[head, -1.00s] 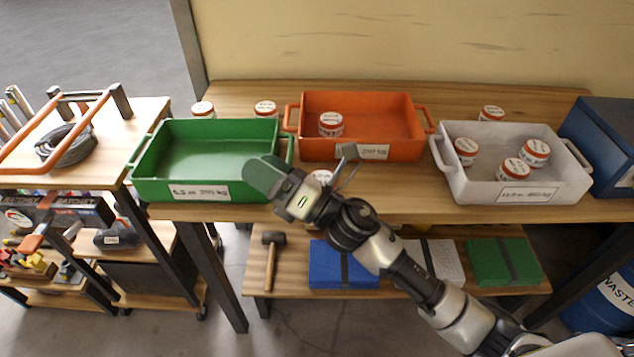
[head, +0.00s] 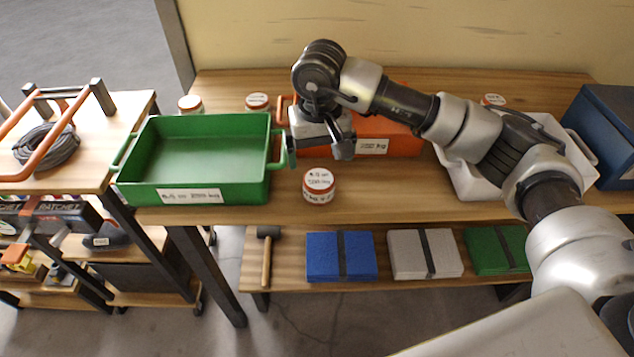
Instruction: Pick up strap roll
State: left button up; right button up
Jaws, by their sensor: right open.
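A short round white-and-red piece with a printed top (head: 319,186) stands upright on the wooden bench (head: 400,200), just right of the green bin. It looks like a lidded jar; I cannot tell whether it is the strap roll. My right gripper (head: 318,150) is open, fingers pointing down, just behind and above this piece in the picture. Nothing shows between its fingers. Similar pieces stand at the back: one at the left (head: 190,104), one beside it (head: 257,102) and one at the right (head: 493,100). My left gripper is out of view.
The green bin (head: 192,196) is empty. My right arm covers much of the orange bin (head: 402,146) and the grey bin (head: 460,181). A blue box (head: 608,140) stands at the right. A cart with a black coil (head: 46,147) stands at the left. The lower shelf holds a mallet (head: 267,258).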

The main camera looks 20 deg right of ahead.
aim_at(319, 179)
notch_tip(319, 179, down, 4)
jog(key=shift+f+p, duration=0.15)
jog(key=shift+p, duration=0.15)
notch_tip(319, 179, down, 4)
jog(key=shift+w+f+p, duration=0.1)
jog(key=shift+p, duration=0.7)
jog(key=shift+f, duration=0.45)
jog(key=shift+c, duration=0.3)
jog(key=c, duration=1)
jog(key=shift+r, duration=0.1)
jog(key=shift+c, duration=0.2)
